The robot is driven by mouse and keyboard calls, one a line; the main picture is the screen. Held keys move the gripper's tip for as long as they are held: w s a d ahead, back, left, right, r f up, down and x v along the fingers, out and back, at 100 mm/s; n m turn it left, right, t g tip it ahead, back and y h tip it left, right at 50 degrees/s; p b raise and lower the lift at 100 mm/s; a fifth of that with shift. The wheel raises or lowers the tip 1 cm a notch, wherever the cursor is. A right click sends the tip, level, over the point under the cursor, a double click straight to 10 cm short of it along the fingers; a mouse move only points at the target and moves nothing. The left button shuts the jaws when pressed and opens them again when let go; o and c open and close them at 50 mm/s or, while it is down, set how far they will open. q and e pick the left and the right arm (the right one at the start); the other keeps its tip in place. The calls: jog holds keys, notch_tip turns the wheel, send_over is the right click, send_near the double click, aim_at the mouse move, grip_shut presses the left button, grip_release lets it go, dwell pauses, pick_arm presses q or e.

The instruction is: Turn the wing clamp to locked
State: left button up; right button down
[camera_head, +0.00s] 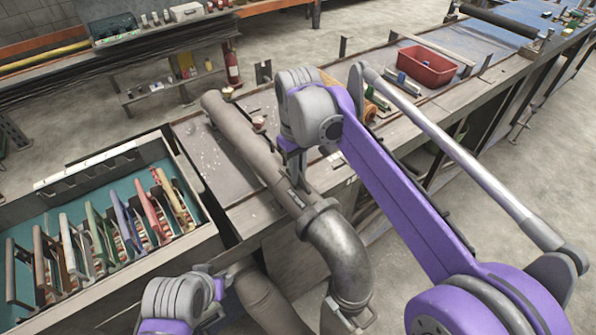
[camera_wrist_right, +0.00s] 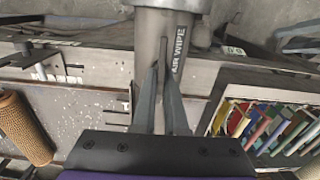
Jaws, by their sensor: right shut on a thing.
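My right gripper (camera_head: 297,183) is down at the grey pipe (camera_head: 243,140), just short of the dark elbow (camera_head: 340,250). In the right wrist view its two grey fingers (camera_wrist_right: 163,85) come close together against the pipe (camera_wrist_right: 165,28), beside the "AIR WIPE" lettering. They are shut on a thin grey piece, which I take to be the wing of the wing clamp. The fingers hide most of it, and I cannot read its turn angle. My left arm (camera_head: 180,300) shows at the lower left; its gripper's opening cannot be made out.
A teal-lined tray (camera_head: 185,185) with several coloured-handled tools stands at the left. A red bin (camera_head: 427,66) sits on the bench at the upper right. A ribbed orange-brown roll (camera_wrist_right: 25,128) lies at the left of the right wrist view. A red fire extinguisher (camera_head: 232,68) stands behind.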

jog(key=shift+f, duration=0.1)
jog(key=c, duration=1)
grip_release()
jog(key=shift+o, duration=0.2)
notch_tip(320, 180, up, 11)
jog(key=p, duration=0.1)
jog(key=shift+s+f, duration=0.1)
jog(key=shift+f, duration=0.05)
